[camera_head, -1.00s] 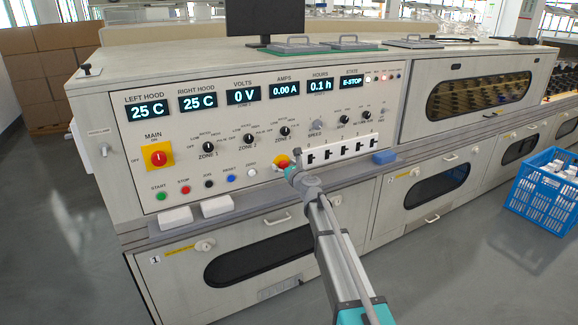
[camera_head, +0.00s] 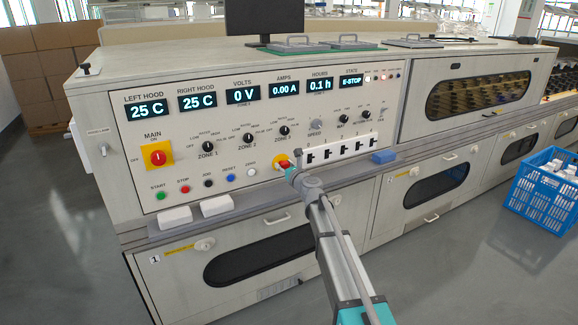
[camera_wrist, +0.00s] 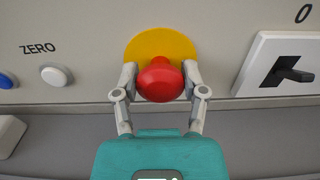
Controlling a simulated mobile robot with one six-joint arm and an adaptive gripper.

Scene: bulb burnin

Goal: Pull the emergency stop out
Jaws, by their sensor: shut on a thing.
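The emergency stop is a red mushroom button (camera_wrist: 160,80) on a yellow round plate (camera_wrist: 150,46), in the middle of the wrist view. My gripper (camera_wrist: 160,92) has one finger on each side of the red head and is shut on it. In the head view the red button (camera_head: 283,164) shows on the panel's lower edge, partly hidden by my gripper (camera_head: 289,171). The STATE display (camera_head: 351,81) reads E-STOP.
A black rocker switch (camera_wrist: 288,75) on a white plate is right of the button. A white ZERO button (camera_wrist: 55,76) and a blue button (camera_wrist: 6,80) are to the left. A grey ledge (camera_head: 345,171) runs below the panel. A blue crate (camera_head: 540,196) stands on the floor at right.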

